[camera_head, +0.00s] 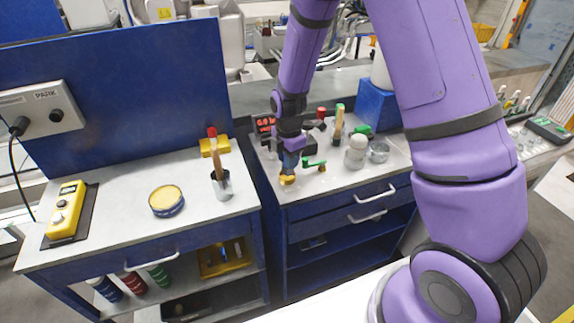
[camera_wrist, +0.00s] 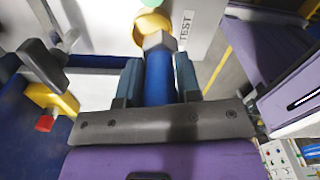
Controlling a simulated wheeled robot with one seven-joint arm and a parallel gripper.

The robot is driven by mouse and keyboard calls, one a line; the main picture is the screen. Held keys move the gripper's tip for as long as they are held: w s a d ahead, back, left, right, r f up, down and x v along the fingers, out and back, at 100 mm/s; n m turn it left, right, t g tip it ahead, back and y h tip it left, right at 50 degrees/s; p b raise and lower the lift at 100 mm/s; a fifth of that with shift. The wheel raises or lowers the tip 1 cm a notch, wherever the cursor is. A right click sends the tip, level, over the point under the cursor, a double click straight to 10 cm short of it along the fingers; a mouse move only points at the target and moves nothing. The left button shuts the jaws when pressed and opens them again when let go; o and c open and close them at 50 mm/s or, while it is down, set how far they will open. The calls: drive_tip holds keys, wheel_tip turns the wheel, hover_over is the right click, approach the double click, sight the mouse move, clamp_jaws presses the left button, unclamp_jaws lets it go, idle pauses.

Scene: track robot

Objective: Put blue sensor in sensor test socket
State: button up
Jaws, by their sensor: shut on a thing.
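My gripper (camera_head: 290,152) is over the front left part of the right bench. In the wrist view, its two fingers (camera_wrist: 158,80) are shut on the blue sensor (camera_wrist: 159,88), a blue cylinder with a grey hexagonal collar. The collar points away from my gripper toward a round yellow piece (camera_wrist: 152,22) beside a white plate marked TEST (camera_wrist: 186,30). The yellow piece, apparently the sensor test socket, shows below my gripper in the head view (camera_head: 287,180). The collar overlaps it in the wrist view; I cannot tell whether the sensor is inserted.
The right bench also holds a green-handled valve (camera_head: 314,164), a pale rounded jar (camera_head: 356,151), a metal cup (camera_head: 379,150) and a blue box (camera_head: 377,103). The left bench holds a yellow tin (camera_head: 166,200), a cup with a brush (camera_head: 221,184) and a yellow meter (camera_head: 66,211).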

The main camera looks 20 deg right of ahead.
drive_tip(key=shift+w+f, duration=0.1)
drive_tip(key=shift+w, duration=0.45)
drive_tip(key=shift+f, duration=1.7)
drive_tip(key=shift+f, duration=0.2)
drive_tip(key=o, duration=1)
wheel_tip(320, 180, up, 13)
drive_tip(key=shift+f, duration=0.2)
